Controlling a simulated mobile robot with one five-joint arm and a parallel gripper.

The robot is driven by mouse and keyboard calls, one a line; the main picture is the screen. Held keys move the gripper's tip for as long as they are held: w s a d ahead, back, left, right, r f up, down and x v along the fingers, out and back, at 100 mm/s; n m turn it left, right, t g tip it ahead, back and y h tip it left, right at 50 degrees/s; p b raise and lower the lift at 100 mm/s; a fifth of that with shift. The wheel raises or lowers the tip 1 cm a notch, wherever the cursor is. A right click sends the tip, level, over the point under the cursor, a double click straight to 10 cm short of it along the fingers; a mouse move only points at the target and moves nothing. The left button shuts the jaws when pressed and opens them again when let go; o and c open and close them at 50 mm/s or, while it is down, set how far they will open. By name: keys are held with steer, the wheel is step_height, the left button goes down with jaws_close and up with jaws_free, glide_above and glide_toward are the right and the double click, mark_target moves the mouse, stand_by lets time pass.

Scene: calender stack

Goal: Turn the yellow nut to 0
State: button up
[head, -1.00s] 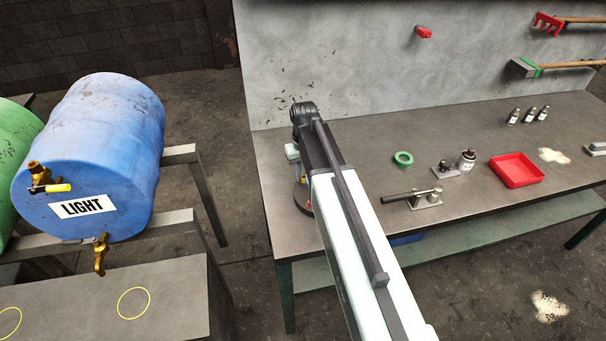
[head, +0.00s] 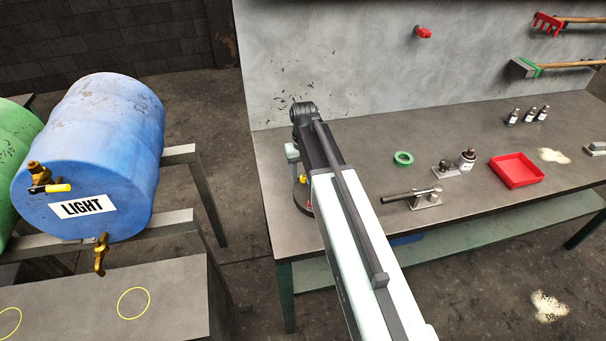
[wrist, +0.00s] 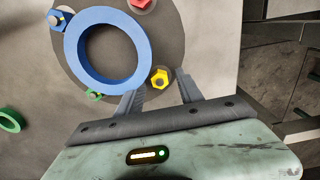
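In the wrist view the yellow nut (wrist: 160,78) sits near the edge of a dark round plate (wrist: 172,40). My gripper (wrist: 157,84) is open, with one finger on each side of the nut; I cannot tell whether either finger touches it. A blue ring (wrist: 72,48) lies on the plate to the left of the nut. A blue nut (wrist: 58,20), a red nut (wrist: 141,3) and a green nut (wrist: 95,95) are around the ring. No 0 mark is readable.
A green ring (head: 403,158) lies on the workbench (head: 350,145). A metal fixture with a dark handle (head: 410,196), a small bottle (head: 467,160) and a red tray (head: 517,170) stand further right. A blue drum (head: 95,130) is left, apart from the bench.

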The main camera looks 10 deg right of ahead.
mark_target(304, 178)
step_height(304, 178, up, 8)
steer(key=p, duration=0.8)
steer(key=shift+r, duration=0.1)
steer(key=shift+s+f, duration=0.2)
steer(key=shift+s, duration=0.05)
steer(key=s+a+f+b, duration=0.1)
steer(key=s+f+b, duration=0.1)
steer(key=s, duration=1.1)
steer(key=shift+s+f+b, duration=0.2)
steer(key=shift+b, duration=0.1)
steer(key=shift+s, duration=0.1)
steer(key=shift+c, duration=0.8)
steer(key=shift+a, duration=0.1)
